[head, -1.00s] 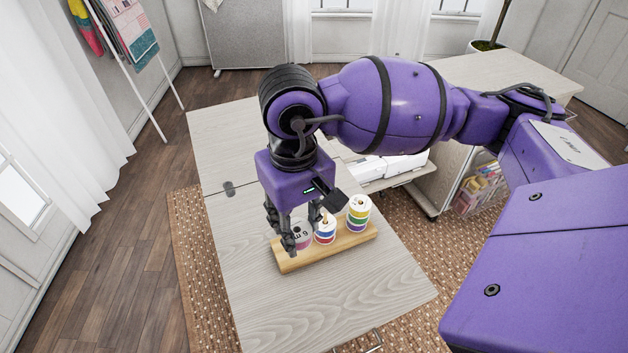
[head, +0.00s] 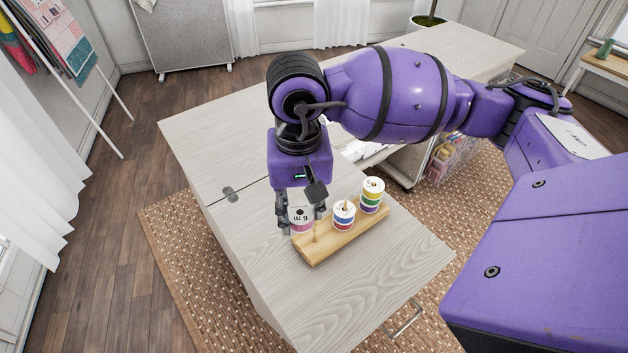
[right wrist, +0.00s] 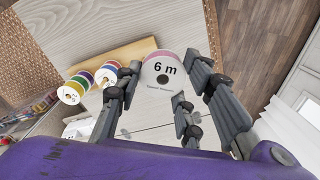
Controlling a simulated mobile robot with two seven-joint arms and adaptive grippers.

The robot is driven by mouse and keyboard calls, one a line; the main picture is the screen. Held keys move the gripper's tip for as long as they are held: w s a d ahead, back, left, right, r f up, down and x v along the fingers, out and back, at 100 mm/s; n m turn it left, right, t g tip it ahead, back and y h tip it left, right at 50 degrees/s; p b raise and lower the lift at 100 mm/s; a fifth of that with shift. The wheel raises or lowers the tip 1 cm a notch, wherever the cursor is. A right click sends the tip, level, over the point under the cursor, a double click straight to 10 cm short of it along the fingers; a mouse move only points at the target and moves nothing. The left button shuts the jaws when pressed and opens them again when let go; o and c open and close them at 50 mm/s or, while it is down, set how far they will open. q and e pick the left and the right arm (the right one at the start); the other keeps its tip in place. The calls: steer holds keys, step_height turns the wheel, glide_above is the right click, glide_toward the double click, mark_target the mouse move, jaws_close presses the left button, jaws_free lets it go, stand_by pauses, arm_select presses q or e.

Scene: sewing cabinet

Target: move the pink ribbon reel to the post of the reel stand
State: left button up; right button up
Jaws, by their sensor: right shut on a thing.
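The pink ribbon reel (head: 301,217), with a white end marked "6 m", is held between the fingers of my right gripper (head: 300,222). It also shows in the right wrist view (right wrist: 165,70), gripped at its sides. The wooden reel stand (head: 325,247) lies on the table. The bare post (head: 315,232) at its left end stands just right of and nearer than the reel in the head view. The reel appears apart from this post; its height above the stand is hard to tell. My left gripper is not in view.
A red, white and blue reel (head: 343,216) sits mid-stand. A green, yellow and purple reel (head: 372,195) sits at the stand's right end. The pale wooden table (head: 310,300) is clear in front. A shelf cart with coloured items (head: 445,158) stands behind.

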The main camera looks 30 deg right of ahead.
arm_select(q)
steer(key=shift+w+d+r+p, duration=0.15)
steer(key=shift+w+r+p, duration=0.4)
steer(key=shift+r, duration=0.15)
arm_select(e)
steer(key=w+d+f+m, duration=0.1)
steer(key=m, duration=0.5)
steer(key=w+d+f+m, duration=0.1)
steer(key=d+f+m, duration=0.1)
steer(key=m, duration=0.5)
steer(key=w+d+f+m, duration=0.1)
steer(key=f+m, duration=0.1)
steer(key=m, duration=0.4)
steer(key=shift+w+d+f+m, duration=0.15)
steer(key=shift+d+f+m, duration=0.05)
steer(key=shift+d+m, duration=0.2)
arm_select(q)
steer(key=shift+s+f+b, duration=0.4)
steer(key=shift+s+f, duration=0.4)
arm_select(e)
steer(key=shift+a+f, duration=0.1)
steer(key=shift+f, duration=0.65)
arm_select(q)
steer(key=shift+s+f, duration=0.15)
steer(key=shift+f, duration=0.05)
arm_select(e)
steer(key=shift+f, duration=0.25)
